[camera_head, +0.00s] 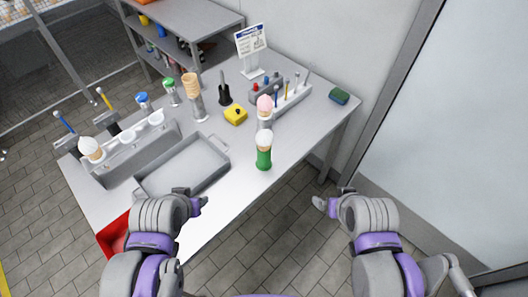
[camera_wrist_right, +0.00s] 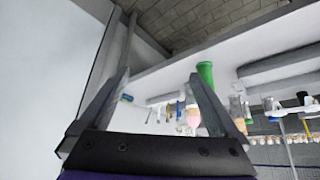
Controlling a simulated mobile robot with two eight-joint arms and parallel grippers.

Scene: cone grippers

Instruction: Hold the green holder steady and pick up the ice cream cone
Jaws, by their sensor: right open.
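The green holder (camera_head: 264,158) stands upright near the front edge of the table, with an ice cream cone (camera_head: 264,138) topped in white in it. The holder also shows in the right wrist view (camera_wrist_right: 206,73), beyond the fingers. My right gripper (camera_head: 319,203) is right of and nearer than the holder, also apart. In the wrist view its fingers (camera_wrist_right: 159,82) are spread, with nothing between them.
A grey tray (camera_head: 183,190) lies left of the holder. A pink-topped cone (camera_head: 265,103) stands close behind it. The table right of the holder is clear.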

